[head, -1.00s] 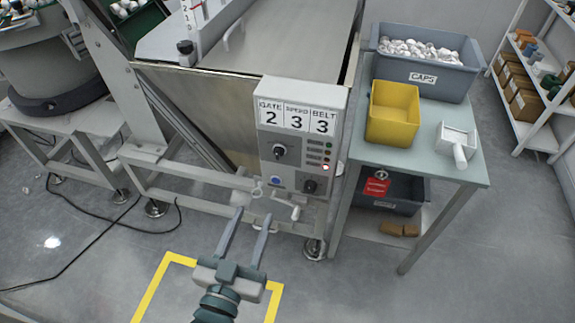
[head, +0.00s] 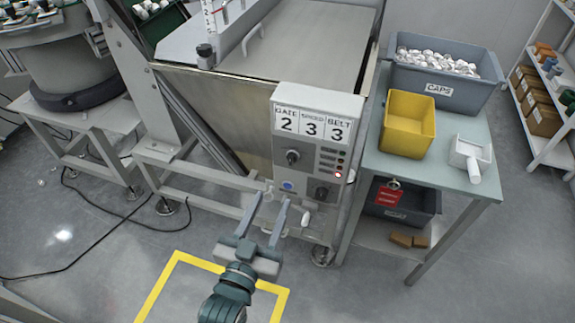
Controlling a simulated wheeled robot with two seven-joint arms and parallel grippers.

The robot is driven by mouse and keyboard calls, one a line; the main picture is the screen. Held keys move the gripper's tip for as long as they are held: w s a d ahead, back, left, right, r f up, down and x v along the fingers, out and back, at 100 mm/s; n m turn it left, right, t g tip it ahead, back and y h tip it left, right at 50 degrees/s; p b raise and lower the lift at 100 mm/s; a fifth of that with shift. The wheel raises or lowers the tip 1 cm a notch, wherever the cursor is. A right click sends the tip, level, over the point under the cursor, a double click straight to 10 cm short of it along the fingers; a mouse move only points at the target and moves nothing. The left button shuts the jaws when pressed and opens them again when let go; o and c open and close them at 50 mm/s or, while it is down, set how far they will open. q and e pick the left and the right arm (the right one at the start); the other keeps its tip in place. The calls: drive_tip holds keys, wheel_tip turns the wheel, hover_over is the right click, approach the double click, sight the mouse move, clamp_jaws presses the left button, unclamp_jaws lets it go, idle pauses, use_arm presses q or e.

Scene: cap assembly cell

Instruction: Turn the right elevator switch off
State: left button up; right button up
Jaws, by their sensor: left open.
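The control box (head: 310,150) is on the front of the metal hopper machine. It carries a label reading GATE 2, SPEED 3, BELT 3. Below are a dark knob (head: 292,156) on the left, a column of small lamps with a red one (head: 338,174) lit at the bottom, a blue button (head: 287,186) and a dark rotary switch (head: 322,192) at the lower right. Which of these is the right elevator switch is not readable. My right gripper is not in view.
A table (head: 452,170) right of the box holds a grey CAPS bin (head: 440,88), a yellow bin (head: 407,125) and a white scoop (head: 470,158). A red tag (head: 389,195) hangs below. A white crank handle (head: 305,218) sits under the box. Floor in front is clear.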

sight(290, 161)
use_arm(q)
drive_tip(key=p+x, duration=0.1)
drive_tip(key=x, duration=1.1)
drive_tip(key=shift+w, duration=0.2)
drive_tip(key=shift+f, duration=0.1)
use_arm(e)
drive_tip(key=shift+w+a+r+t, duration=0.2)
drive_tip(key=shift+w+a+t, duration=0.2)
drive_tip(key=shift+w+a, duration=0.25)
use_arm(q)
drive_tip(key=c, duration=1)
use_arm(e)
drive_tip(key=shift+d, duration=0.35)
